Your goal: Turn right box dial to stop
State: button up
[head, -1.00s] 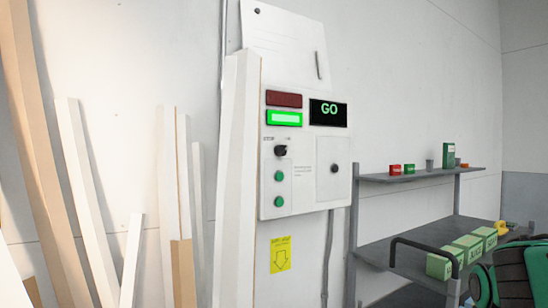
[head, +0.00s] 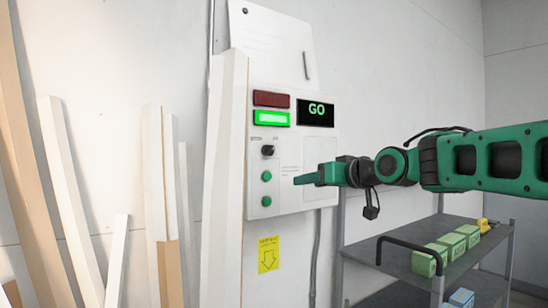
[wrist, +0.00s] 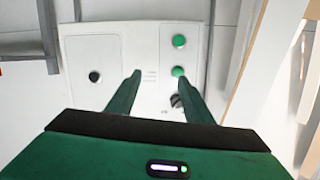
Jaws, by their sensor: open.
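A white control box (head: 290,160) is on the wall. Its black dial (head: 267,151) sits above two green buttons; the dial's small lettering is unreadable. The dial also shows in the wrist view (wrist: 176,101), where the box appears upside down, partly behind the right finger. The display (head: 315,111) reads GO, the green lamp (head: 271,118) is lit and the red lamp (head: 272,99) is dark. My gripper (head: 297,181) is in front of the box, right of the lower buttons and below the dial. It is open and empty in the wrist view (wrist: 160,77).
White boards (head: 228,180) lean against the wall, close to the box's left edge. A grey shelf cart (head: 400,285) with green boxes (head: 447,252) stands at right, below my arm. A yellow arrow label (head: 268,254) is under the box. A black knob (wrist: 94,76) is on the box's other panel.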

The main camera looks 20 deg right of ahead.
aim_at(272, 152)
jog(key=w+a+r+n+t+y, duration=0.2)
jog(key=a+r+y, duration=0.15)
jog(key=r, duration=0.45)
jog(key=shift+h, duration=0.35)
jog(key=x, duration=1)
jog(key=shift+a+f, duration=0.25)
jog(key=shift+f, duration=0.1)
jog(key=c, duration=1)
jog(key=shift+d, duration=0.4)
jog(key=shift+c, duration=0.2)
jog(key=shift+a, duration=0.15)
